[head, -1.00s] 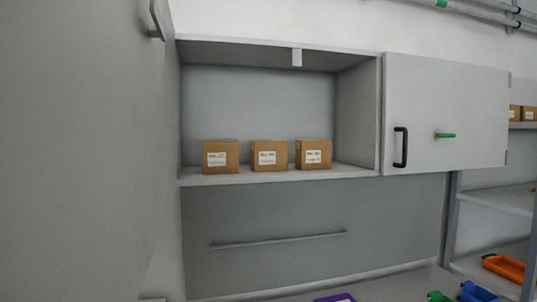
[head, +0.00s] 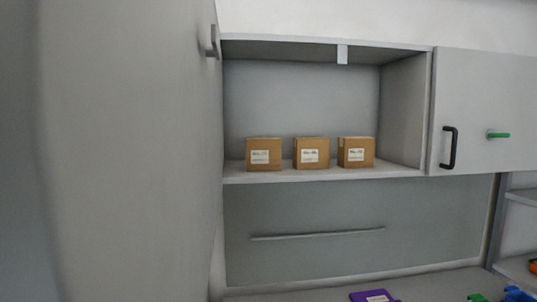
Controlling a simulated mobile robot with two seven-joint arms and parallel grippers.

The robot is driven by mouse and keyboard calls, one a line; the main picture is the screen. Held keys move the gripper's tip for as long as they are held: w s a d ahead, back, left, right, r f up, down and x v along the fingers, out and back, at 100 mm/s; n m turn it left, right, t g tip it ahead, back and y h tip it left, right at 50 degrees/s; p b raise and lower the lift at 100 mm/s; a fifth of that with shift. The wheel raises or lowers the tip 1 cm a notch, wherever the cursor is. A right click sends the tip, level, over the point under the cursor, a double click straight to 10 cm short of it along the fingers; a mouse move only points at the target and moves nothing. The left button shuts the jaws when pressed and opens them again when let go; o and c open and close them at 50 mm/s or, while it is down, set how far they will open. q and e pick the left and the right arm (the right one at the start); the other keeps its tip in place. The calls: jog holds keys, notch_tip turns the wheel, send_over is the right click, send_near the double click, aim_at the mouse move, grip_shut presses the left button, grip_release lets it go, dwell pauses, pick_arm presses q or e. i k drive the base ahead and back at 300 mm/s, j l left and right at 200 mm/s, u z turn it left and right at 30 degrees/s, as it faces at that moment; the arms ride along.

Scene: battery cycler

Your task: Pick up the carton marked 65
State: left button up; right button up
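Three brown cartons with white labels stand upright in a row on the shelf of an open grey wall cabinet (head: 300,177): a left carton (head: 263,146), a middle carton (head: 311,145) and a right carton (head: 356,145). The label print is too small and blurred to tell which one is marked 65. The cartons stand apart with narrow gaps. Neither of my grippers shows in the head view.
A large grey panel (head: 130,150), seemingly the opened cabinet door, fills the left side. A shut door (head: 485,110) with a black handle (head: 449,147) is at right. A purple bin (head: 374,296) sits on the worktop below.

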aim_at(309, 153)
jog(key=l+u, duration=0.15)
jog(key=u, duration=0.3)
jog(key=l+u, duration=0.2)
jog(key=u, duration=0.3)
jog(key=l+u, duration=0.2)
jog(key=u, duration=0.25)
jog(key=k+l+u, duration=0.1)
jog(key=l+u, duration=0.15)
jog(key=k+l+u, duration=0.25)
jog(key=l+u, duration=0.25)
jog(key=l, duration=0.15)
jog(key=k+l+u, duration=0.4)
jog(key=k+l, duration=0.35)
